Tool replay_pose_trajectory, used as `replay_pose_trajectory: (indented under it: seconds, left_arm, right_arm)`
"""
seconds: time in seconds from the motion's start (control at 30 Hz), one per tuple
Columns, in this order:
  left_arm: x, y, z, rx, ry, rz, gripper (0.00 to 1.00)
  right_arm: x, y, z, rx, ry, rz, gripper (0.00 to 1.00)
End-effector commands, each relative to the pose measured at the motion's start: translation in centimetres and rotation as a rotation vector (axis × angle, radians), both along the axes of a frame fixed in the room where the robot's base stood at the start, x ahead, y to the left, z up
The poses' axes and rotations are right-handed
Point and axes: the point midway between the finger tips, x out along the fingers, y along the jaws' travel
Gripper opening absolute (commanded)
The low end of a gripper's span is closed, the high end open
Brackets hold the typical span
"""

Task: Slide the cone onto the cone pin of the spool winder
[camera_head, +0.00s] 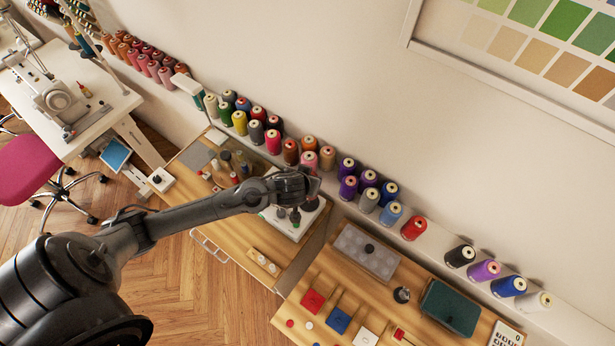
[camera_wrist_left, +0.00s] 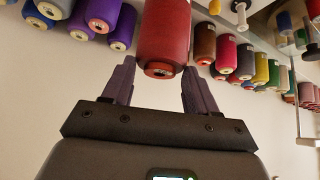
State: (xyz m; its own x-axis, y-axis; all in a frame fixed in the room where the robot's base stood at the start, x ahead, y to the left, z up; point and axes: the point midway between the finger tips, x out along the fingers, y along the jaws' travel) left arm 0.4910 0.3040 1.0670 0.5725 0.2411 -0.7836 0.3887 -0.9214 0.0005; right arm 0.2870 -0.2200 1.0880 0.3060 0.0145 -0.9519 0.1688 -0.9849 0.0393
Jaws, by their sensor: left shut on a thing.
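In the head view my left gripper (camera_head: 305,185) is above the back edge of the white-based spool winder (camera_head: 290,228). There the gripper and wrist largely hide the cone. The arm covers part of the winder, and I cannot make out the cone pin. My right gripper is not in view.
Several thread cones line the wall shelf (camera_head: 440,240) close behind the gripper. A grey lidded box (camera_head: 367,252) and a dark green box (camera_head: 450,308) are on the right-hand table. Small bobbins (camera_head: 262,261) lie in front of the winder. A lamp (camera_head: 187,84) stands at the left.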

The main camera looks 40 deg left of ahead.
Motion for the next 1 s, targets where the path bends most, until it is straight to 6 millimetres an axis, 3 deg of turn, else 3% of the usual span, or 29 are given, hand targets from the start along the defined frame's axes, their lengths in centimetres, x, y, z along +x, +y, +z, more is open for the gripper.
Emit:
replay_pose_trajectory:
  seconds: [0.47,1.0]
  left_arm:
    - [0.0,0.0,-0.2,0.0,-0.001,0.0,0.05]
    - [0.0,0.0,-2.0,0.0,-0.001,0.0,0.05]
  right_arm:
    - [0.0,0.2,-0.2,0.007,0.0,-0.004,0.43]
    - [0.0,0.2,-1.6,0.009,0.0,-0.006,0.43]
